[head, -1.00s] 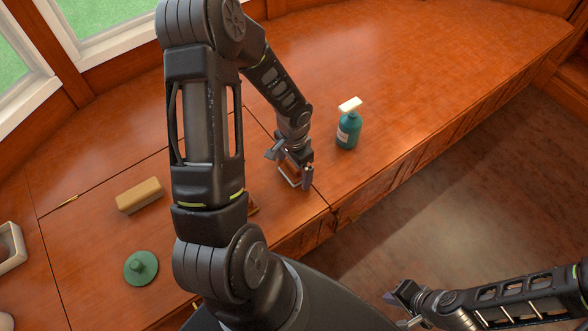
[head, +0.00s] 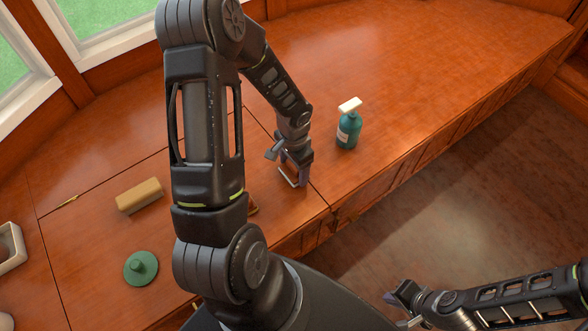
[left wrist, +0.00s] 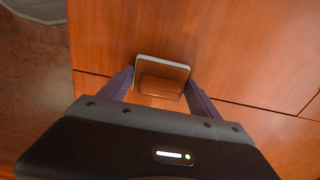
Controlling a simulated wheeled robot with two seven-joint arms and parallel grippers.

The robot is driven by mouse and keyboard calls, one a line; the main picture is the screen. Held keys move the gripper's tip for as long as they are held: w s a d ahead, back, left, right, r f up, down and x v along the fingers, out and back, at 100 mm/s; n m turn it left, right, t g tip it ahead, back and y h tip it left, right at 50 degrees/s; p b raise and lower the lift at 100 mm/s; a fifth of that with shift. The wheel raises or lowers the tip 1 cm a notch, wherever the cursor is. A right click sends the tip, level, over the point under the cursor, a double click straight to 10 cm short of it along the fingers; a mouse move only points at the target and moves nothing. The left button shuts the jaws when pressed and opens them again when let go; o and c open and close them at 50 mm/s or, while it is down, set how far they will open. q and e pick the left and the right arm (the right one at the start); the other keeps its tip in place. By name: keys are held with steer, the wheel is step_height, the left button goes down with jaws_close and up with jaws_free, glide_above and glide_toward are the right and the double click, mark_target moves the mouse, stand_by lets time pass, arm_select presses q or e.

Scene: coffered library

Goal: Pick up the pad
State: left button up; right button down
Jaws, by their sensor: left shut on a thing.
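The pad (left wrist: 161,77) is a small rectangular block with a brown top and a pale grey rim. In the left wrist view it lies between the two fingers of my left gripper (left wrist: 159,88), which is shut on it. In the head view the pad's pale edge (head: 287,179) shows under my left gripper (head: 287,167), at the wooden counter's surface. The gripper partly hides it there. I cannot tell whether it is clear of the wood. My right gripper (head: 398,307) is empty at the lower right, off the counter, its fingers apart.
A teal pump bottle (head: 348,132) stands close to the right of my left gripper. A tan block (head: 140,195) and a green round knobbed object (head: 141,267) lie at left, with a pale tray (head: 12,262) at the edge. The counter (head: 400,65) is clear farther back.

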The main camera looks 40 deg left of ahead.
arm_select(q)
steer(key=shift+c, duration=1)
step_height(320, 180, up, 10)
steer(key=shift+p, duration=0.9)
